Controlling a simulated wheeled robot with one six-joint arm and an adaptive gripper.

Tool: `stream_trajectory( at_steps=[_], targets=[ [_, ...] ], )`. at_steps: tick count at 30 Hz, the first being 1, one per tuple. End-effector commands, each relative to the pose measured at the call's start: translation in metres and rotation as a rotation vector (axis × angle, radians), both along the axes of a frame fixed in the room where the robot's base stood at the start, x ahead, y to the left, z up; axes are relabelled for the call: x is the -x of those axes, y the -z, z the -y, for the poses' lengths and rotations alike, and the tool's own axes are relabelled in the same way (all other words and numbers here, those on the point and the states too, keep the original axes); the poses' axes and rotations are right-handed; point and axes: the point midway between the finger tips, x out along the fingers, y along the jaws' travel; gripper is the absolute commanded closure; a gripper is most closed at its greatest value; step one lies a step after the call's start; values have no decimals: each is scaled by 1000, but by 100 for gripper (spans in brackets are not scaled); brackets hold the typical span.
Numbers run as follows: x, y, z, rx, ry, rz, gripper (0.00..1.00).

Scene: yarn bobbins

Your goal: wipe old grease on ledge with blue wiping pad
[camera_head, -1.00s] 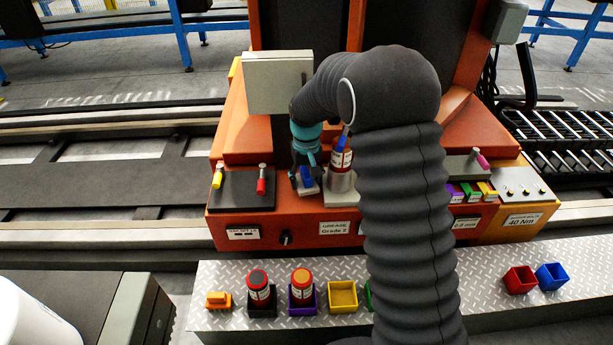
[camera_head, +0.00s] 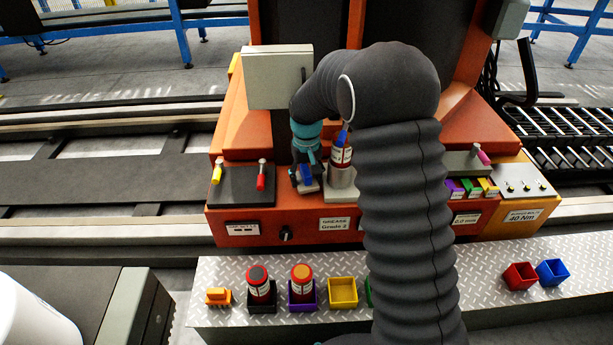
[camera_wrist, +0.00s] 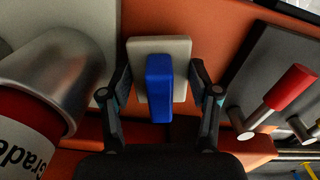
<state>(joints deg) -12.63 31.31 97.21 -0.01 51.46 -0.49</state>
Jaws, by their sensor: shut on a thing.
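The blue wiping pad (camera_head: 306,174) has a blue grip block on a pale grey plate. In the head view it is at the front of the orange machine's ledge (camera_head: 268,226), just left of a metal cup holding a grease cartridge. In the wrist view the pad (camera_wrist: 159,88) sits centred between the fingers of my gripper (camera_wrist: 161,84), which is shut on it. My gripper (camera_head: 305,172) points down at the ledge in the head view. I cannot tell whether the plate touches the ledge. I cannot make out any old grease; the pad and fingers may hide it.
The metal cup (camera_head: 341,182) with the cartridge (camera_head: 341,156) stands close on the right. A dark panel (camera_head: 243,186) with yellow and red levers is close on the left. A grey box (camera_head: 277,77) hangs behind. Cartridges and bins stand on the front tread plate (camera_head: 225,267).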

Motion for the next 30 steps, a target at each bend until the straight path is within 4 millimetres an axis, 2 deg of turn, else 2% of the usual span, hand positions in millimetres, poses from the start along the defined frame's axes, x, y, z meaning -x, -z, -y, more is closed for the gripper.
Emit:
stream_trajectory(
  at_steps=[30],
  targets=[
    [-2,15,0,0,0,0,80]
  ],
)
